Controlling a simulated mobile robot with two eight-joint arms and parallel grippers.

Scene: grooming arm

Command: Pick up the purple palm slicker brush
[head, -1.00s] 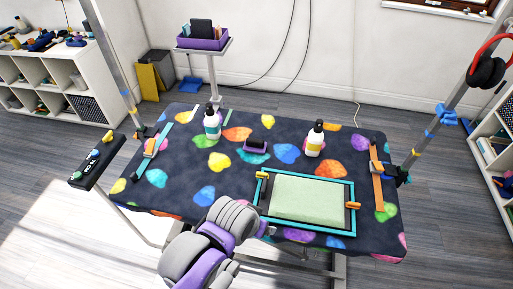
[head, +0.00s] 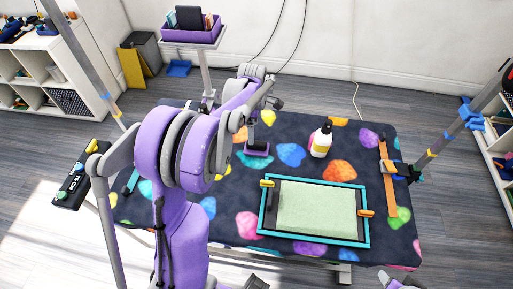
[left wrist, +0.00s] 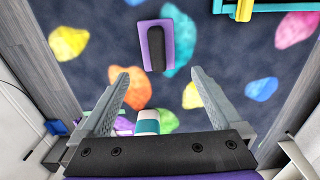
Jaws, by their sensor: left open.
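The purple palm slicker brush (head: 257,150) lies on the dark, colour-spotted table mat, left of the white bottle. In the left wrist view the brush (left wrist: 142,47) shows its purple frame and dark middle, beyond my fingertips. My left gripper (left wrist: 162,78) is open and empty, with its two grey fingers apart and the brush not between them. In the head view my left arm reaches over the table's left part, with its hand end close to the brush. The arm hides part of the mat there.
A white bottle (head: 321,141) with a dark top stands right of the brush. A teal-framed tray (head: 365,215) with a pale green pad lies in front. A teal-and-white bottle (left wrist: 148,122) shows between the gripper's fingers in the wrist view. A purple bin (head: 190,35) stands behind.

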